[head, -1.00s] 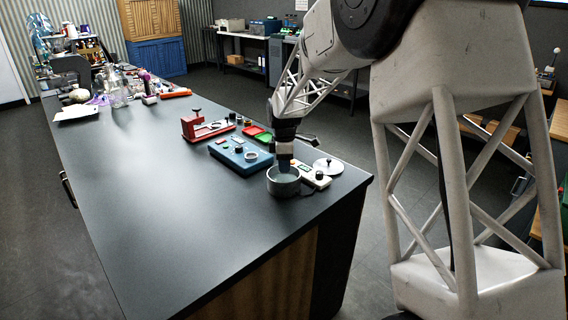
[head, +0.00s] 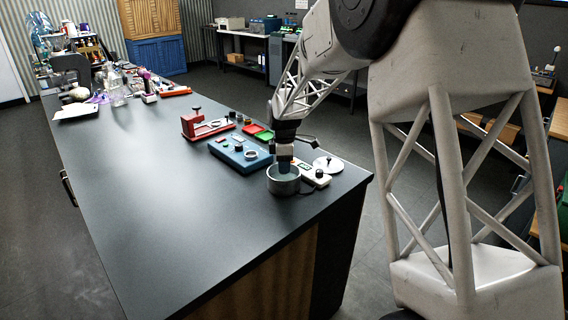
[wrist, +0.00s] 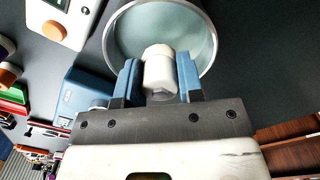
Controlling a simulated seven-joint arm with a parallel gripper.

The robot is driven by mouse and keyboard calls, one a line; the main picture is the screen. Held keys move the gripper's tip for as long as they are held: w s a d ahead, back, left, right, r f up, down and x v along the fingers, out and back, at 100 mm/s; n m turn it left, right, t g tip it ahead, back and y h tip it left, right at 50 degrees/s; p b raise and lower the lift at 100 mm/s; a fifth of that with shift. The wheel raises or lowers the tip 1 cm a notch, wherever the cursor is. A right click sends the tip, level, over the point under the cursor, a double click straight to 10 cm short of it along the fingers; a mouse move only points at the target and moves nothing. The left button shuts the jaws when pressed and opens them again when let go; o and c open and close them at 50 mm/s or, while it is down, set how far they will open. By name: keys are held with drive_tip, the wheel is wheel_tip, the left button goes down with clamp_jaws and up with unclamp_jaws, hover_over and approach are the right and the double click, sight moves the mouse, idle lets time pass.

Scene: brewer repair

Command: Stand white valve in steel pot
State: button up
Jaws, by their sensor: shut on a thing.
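The white valve (wrist: 159,70) is a short white cylinder between the blue fingers of my gripper (wrist: 160,80) in the wrist view. My gripper is shut on it. The steel pot (wrist: 208,32) has a bright metal rim and a pale blue-green inside, and the valve shows over its opening. In the head view the steel pot (head: 284,188) stands near the front right corner of the dark table, with my gripper (head: 285,166) pointing down into or just over it. The valve is hidden in the head view. I cannot tell whether the valve touches the pot's floor.
A blue device (head: 240,153) stands left of the pot. A white box with buttons (head: 316,178) and a round lid (head: 328,165) are close on its right. A red stand (head: 205,126) and small trays (head: 258,132) lie behind. The table's front left is clear.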

drive_tip(key=shift+f, duration=2.45)
idle(1.5)
drive_tip(key=o, duration=1.4)
drive_tip(key=shift+o, duration=0.4)
drive_tip(key=shift+r, duration=6.05)
